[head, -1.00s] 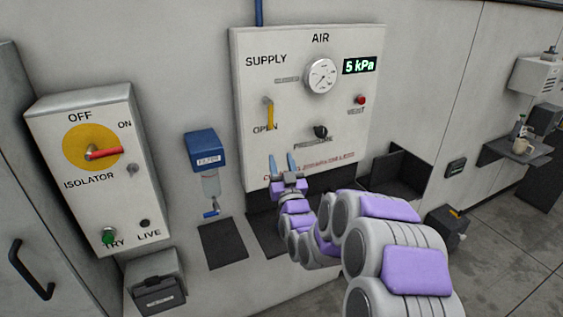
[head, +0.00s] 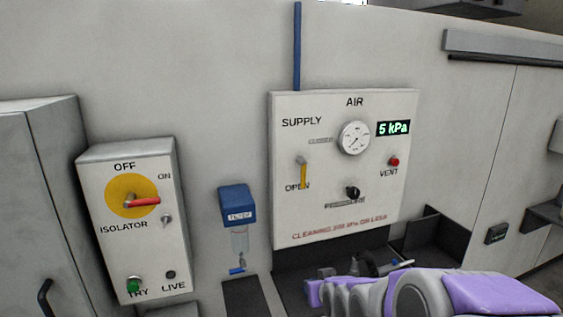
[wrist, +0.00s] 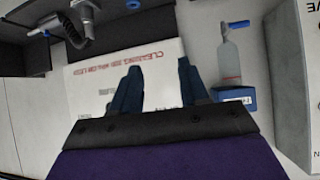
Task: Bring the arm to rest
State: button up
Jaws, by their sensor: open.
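My arm (head: 440,293) is folded low at the bottom right of the head view, in front of the lower edge of the air panel. Its fingers are hard to make out there. In the wrist view my gripper (wrist: 160,80) has two dark blue fingers spread apart, with nothing between them. Beyond the fingers is the white air panel (head: 290,220), with its red cleaning line upside down in the wrist view (wrist: 90,85).
The isolator box (head: 150,250) with a red handle stands left. A blue-topped filter (head: 236,203) hangs between it and the panel. The panel carries a gauge (head: 354,138), a yellow supply lever (head: 303,174) and a 5 kPa display (head: 394,128). Dark trays (head: 440,236) lie below right.

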jog(key=s+d+g, duration=0.1)
jog(key=s+g, duration=0.3)
jog(key=s, duration=0.9)
jog(key=s+d+f+m+g+h, duration=0.1)
jog(key=s+g, duration=0.3)
jog(key=s, duration=0.8)
jog(key=s+d+m+g, duration=0.1)
jog(key=s+g, duration=0.3)
jog(key=s, duration=0.9)
jog(key=shift+s+d+f+h, duration=0.15)
jog(key=shift+s+d+h, duration=0.25)
jog(key=shift+d, duration=0.45)
